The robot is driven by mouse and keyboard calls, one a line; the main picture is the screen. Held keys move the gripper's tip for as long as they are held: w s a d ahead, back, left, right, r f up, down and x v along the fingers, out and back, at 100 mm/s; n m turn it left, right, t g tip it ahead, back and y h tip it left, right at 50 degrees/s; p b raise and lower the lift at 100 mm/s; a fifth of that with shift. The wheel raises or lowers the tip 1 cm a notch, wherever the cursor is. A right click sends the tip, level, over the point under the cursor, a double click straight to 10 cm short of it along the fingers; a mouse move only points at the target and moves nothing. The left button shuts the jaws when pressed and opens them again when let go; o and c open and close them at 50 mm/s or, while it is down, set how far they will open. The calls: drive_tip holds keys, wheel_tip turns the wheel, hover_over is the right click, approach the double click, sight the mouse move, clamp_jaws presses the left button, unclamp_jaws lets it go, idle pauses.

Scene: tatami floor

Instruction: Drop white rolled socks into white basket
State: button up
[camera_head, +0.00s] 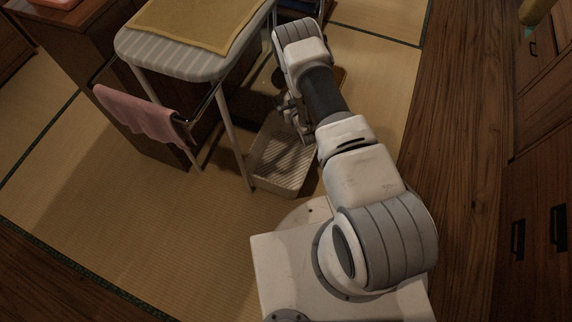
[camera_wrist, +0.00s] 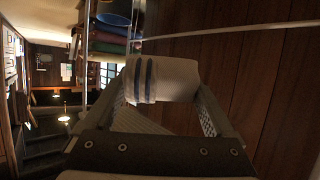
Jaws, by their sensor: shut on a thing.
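The white rolled socks (camera_wrist: 165,80), with dark blue stripes, are between the two fingers of my gripper (camera_wrist: 164,88) in the wrist view. My gripper is shut on them. In the head view my gripper (camera_head: 294,113) hangs by the far part of the white basket (camera_head: 262,160), overlapping it in the picture; the height between them is hard to tell. The basket is shallow and pale with ribbed walls, and stands on the tatami beside the ironing board's legs. My arm hides its right side. I cannot make out the socks in the head view.
A striped ironing board (camera_head: 175,58) with a yellow cloth (camera_head: 196,22) stands left of the basket. A pink towel (camera_head: 143,112) hangs on its side rail. Wooden drawers (camera_head: 540,150) line the right. Open tatami (camera_head: 150,215) lies at front left.

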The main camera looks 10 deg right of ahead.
drive_tip(key=s+f+b, duration=0.3)
drive_tip(key=f+b, duration=0.5)
drive_tip(key=f, duration=1.2)
drive_tip(key=shift+f+y+b, duration=0.3)
drive_tip(key=shift+f, duration=0.05)
drive_tip(key=shift+s, duration=0.1)
drive_tip(key=o, duration=1)
drive_tip(key=shift+s+r, duration=0.1)
drive_tip(key=shift+s, duration=0.05)
